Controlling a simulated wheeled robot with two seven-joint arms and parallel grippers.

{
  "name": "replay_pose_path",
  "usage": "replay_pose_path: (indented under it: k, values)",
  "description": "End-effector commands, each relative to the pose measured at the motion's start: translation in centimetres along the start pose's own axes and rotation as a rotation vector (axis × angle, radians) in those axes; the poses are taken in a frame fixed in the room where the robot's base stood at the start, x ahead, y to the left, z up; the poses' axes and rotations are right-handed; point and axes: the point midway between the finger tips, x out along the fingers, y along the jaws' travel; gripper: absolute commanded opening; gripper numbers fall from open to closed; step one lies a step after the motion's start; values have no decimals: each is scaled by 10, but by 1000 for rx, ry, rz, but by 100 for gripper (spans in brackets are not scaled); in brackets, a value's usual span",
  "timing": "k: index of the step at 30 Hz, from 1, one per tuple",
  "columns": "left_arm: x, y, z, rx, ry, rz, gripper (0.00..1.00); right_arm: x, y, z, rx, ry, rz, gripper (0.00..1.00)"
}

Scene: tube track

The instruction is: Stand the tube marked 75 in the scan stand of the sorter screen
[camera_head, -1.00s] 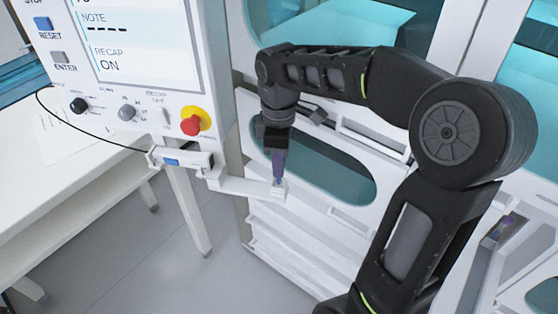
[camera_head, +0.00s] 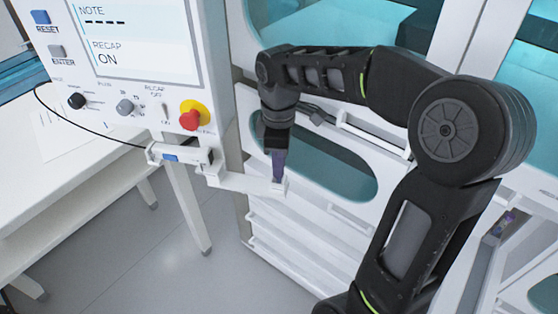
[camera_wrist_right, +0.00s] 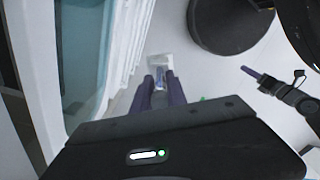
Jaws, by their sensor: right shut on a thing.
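My right gripper (camera_head: 278,176) points down at the white scan stand (camera_head: 278,189), which sits at the end of a white arm below the sorter screen (camera_head: 135,38). In the right wrist view the two dark purple fingers (camera_wrist_right: 158,92) are shut on a slim tube (camera_wrist_right: 161,76). The tube's lower end is at the stand (camera_wrist_right: 160,62); I cannot tell how deep it sits. Its number cannot be read. The fingers hide most of the tube.
A red button (camera_head: 193,116) and knobs are on the console above the stand's arm. A white table (camera_head: 75,190) is at the left. White cabinet with teal windows (camera_head: 330,165) stands close behind the gripper.

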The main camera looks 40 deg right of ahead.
Motion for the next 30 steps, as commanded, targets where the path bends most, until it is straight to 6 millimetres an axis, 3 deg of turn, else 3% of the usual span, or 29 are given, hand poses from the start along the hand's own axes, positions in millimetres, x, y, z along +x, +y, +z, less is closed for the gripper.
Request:
replay_pose_path:
  k: [11, 12, 21, 30]
  values:
    - [2, -1, 0, 0, 0, 0, 36, 3, 0, 0, 0, 0, 0, 0]
    - [2, -1, 0, 0, 0, 0, 36, 3, 0, 0, 0, 0, 0, 18]
    - [2, -1, 0, 0, 0, 0, 36, 3, 0, 0, 0, 0, 0, 43]
    - [2, -1, 0, 0, 0, 0, 36, 3, 0, 0, 0, 0, 0, 43]
